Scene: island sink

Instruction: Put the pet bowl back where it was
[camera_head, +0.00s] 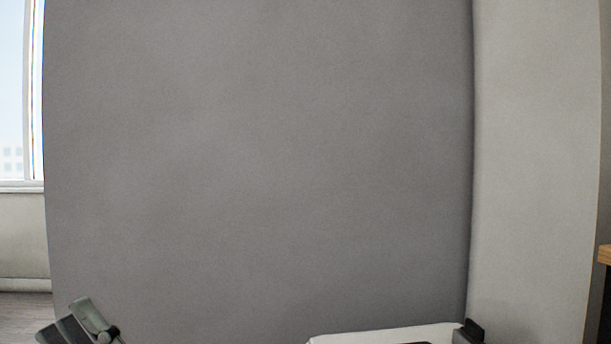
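A white shape (385,334) with a long, slightly sloping top edge shows at the bottom, right of centre. It may be the pet bowl, but most of it is cut off by the frame and I cannot be sure. The dark tip of my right gripper (469,331) is against the right end of this white shape. How its fingers stand is hidden below the frame. Part of my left gripper (82,322) shows at the bottom left corner, with grey-green pads apart from the white shape. Whether it is open or shut does not show clearly.
A large plain grey surface (260,170) fills the view ahead. A paler grey surface (535,160) stands to its right. A window (14,90) and a strip of wood floor (25,312) show at the left. A wooden edge (605,255) juts in at the right.

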